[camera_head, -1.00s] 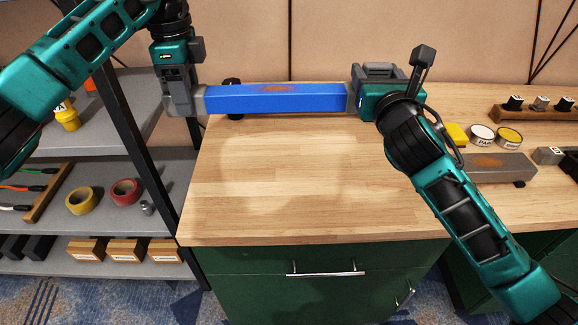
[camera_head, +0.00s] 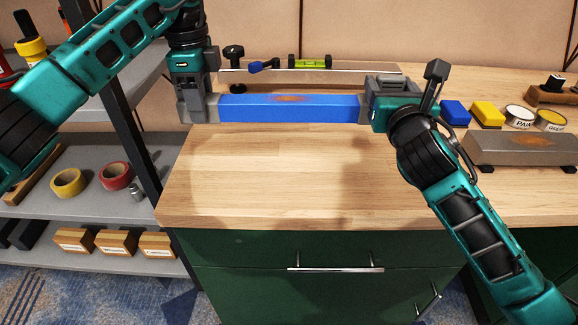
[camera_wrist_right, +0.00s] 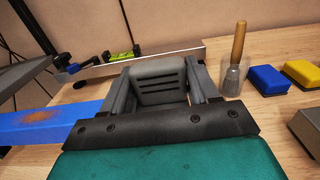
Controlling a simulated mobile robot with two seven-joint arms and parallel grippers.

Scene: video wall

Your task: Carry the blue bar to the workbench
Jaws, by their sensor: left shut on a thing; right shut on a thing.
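The blue bar (camera_head: 289,108) has a rusty orange patch on its upper face and lies level across the head view. My left gripper (camera_head: 199,106) is shut on its left end. My right gripper (camera_head: 368,103) is shut on its right end. The bar appears above the wooden top of the workbench (camera_head: 270,180); whether it touches the top I cannot tell. In the right wrist view the bar (camera_wrist_right: 50,128) enters from the left, and its gripped end is hidden behind my gripper.
A metal rail (camera_head: 320,75) with a green level (camera_head: 311,62) stands behind the bar. To the right are blue (camera_head: 455,113) and yellow (camera_head: 488,114) blocks, tins (camera_head: 519,116) and a grey rusty bar (camera_head: 515,149). A shelf (camera_head: 80,205) stands left. The front middle of the bench is clear.

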